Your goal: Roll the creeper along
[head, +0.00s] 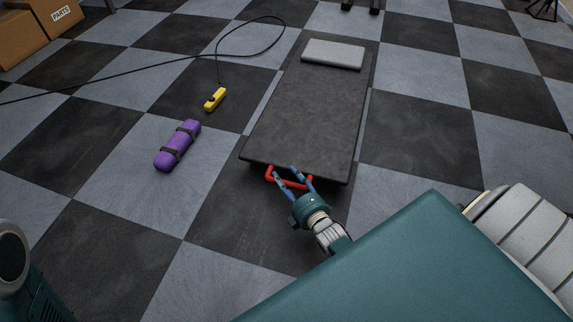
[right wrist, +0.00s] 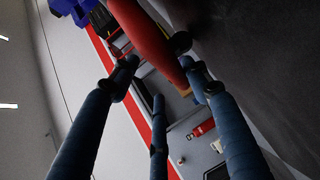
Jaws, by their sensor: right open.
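The creeper (head: 305,110) is a long, flat, dark board low on the checkered floor, with a grey head pad (head: 333,54) at its far end. A red handle (head: 291,184) sticks out of its near end. My right gripper (head: 285,170) is at this handle with its blue fingers spread. In the right wrist view the red handle (right wrist: 150,40) passes between the open fingers (right wrist: 160,72), close to the fingertips. I cannot tell whether a finger touches it. My left gripper is not in view.
A purple roll with dark straps (head: 177,145) and a yellow handset (head: 215,99) on a black cable (head: 150,66) lie left of the creeper. Cardboard boxes (head: 22,35) stand at the far left. The floor right of the creeper (head: 420,130) is clear.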

